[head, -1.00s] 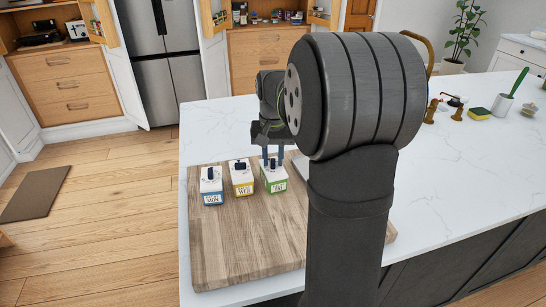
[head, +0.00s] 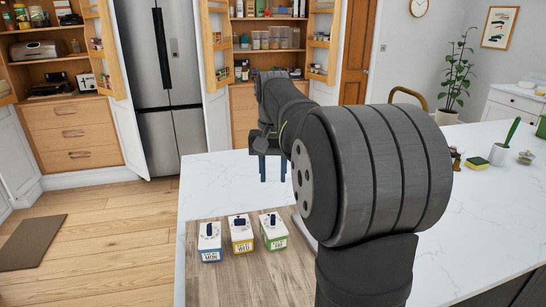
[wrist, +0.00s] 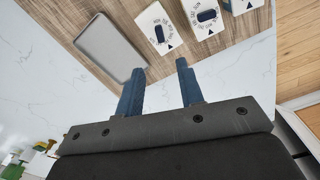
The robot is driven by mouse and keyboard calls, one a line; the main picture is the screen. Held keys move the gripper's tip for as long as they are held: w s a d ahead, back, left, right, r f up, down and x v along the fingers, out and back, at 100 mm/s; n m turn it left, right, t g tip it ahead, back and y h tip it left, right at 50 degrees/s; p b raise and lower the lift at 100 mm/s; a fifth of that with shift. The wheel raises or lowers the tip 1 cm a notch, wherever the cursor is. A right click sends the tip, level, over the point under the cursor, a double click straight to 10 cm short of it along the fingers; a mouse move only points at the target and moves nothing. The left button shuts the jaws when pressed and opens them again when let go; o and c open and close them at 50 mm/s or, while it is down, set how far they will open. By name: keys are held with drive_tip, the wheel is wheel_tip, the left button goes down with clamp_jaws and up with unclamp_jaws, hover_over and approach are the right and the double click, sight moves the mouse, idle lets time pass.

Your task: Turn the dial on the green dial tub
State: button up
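The green dial tub (head: 273,233) is the rightmost of three white tubs on the wooden board, its green band facing the camera. Its dark blue knob (head: 272,219) stands on top. In the wrist view a tub top (wrist: 158,24), nearest the grey slab, has a lettered dial and dark knob; by position it is the green one, though its band is hidden. My gripper (head: 272,172) is raised above and beyond the tubs. In the wrist view my gripper (wrist: 156,72) has its two blue fingers apart, with nothing between them, clear of the tub.
The yellow tub (head: 242,239) and blue tub (head: 210,248) stand left of the green one on the wooden board (head: 245,282). A grey slab (wrist: 109,46) lies beside the tubs. White countertop surrounds the board. A sponge (head: 478,162) and green-handled brush (head: 513,130) are far right.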

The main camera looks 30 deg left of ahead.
wheel_tip(320, 180, up, 4)
hover_over(273, 217)
drive_tip(key=shift+r, duration=0.2)
idle(0.5)
wheel_tip(273, 217, down, 18)
drive_tip(key=shift+r, duration=0.2)
idle(0.3)
drive_tip(key=shift+r, duration=0.1)
